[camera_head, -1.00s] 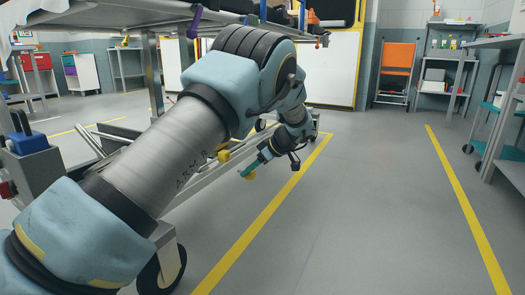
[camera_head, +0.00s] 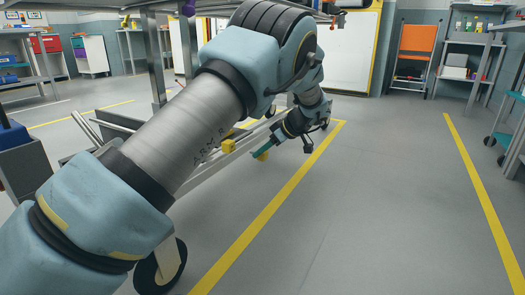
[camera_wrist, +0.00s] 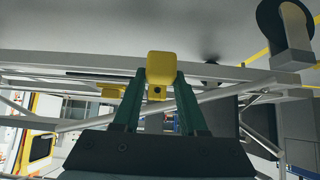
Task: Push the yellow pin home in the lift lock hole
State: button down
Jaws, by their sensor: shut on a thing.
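My gripper (camera_head: 263,151) has teal fingers and is shut on the yellow pin (camera_wrist: 161,68), whose blocky head sits between the fingertips in the wrist view. The pin also shows at the fingertips in the head view (camera_head: 262,156). A yellow block (camera_head: 228,146) sits on the grey rail of the lift frame, left of the pin, with a gap between them in the head view. In the wrist view a yellow piece with a dark spot (camera_wrist: 157,92) shows just below the pin head. The lock hole itself cannot be made out clearly, nor whether the pin's tip is in it.
The lift frame's rail (camera_wrist: 60,60) crosses behind my fingers in the wrist view. A castor wheel (camera_head: 161,268) stands under my arm. Yellow floor lines (camera_head: 262,220) border clear grey floor to the right.

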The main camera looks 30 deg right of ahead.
jog(key=shift+w+a, duration=0.45)
jog(key=shift+w, duration=0.35)
jog(key=shift+w+a, duration=0.5)
jog(key=shift+w, duration=0.35)
jog(key=shift+w+a, duration=0.45)
jog(key=shift+w, duration=0.35)
jog(key=shift+w+a+p, duration=0.15)
jog(key=shift+w+a, duration=0.35)
jog(key=shift+w, duration=0.4)
jog(key=shift+w+a+p, duration=0.15)
jog(key=shift+w+a, duration=0.3)
jog(key=shift+w, duration=0.45)
jog(key=shift+c, duration=1.8)
grip_release()
jog(key=p+v, duration=0.4)
jog(key=v, duration=0.5)
jog(key=shift+s+r+p, duration=0.1)
jog(key=shift+r+p, duration=0.05)
jog(key=shift+p, duration=0.15)
jog(key=shift+s+d+r, duration=0.25)
jog(key=shift+s+r, duration=0.15)
jog(key=shift+s, duration=0.15)
